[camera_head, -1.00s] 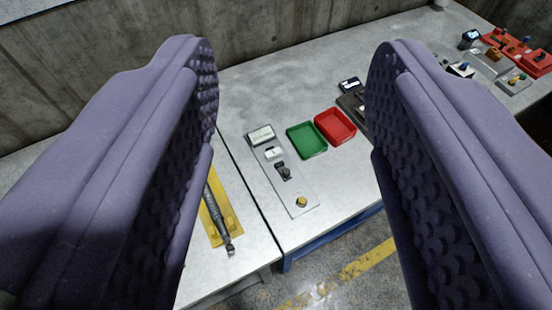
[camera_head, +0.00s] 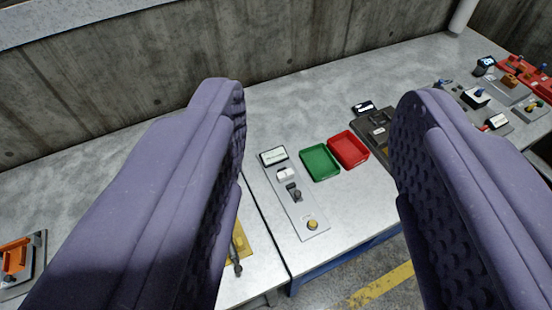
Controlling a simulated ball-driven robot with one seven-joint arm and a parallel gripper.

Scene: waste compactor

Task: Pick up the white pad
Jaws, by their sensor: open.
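My gripper (camera_head: 320,92) is open and empty, its two purple padded fingers reaching up the picture with a wide gap between them. Between the fingers, farther off, a narrow grey panel (camera_head: 307,213) lies on the metal table. On it sit a small white block (camera_head: 286,174), a dark-framed pale display (camera_head: 273,155), a dark knob or switch and a yellow button (camera_head: 312,225). The white block may be the white pad; I cannot tell for sure. Neither finger touches the panel.
A green tray (camera_head: 320,163) and a red tray (camera_head: 348,149) stand right of the panel. A dark device (camera_head: 375,127) is partly behind the right finger. A yellow plate (camera_head: 243,243) is partly behind the left finger. An orange part (camera_head: 15,258) lies far left. A concrete wall closes the back.

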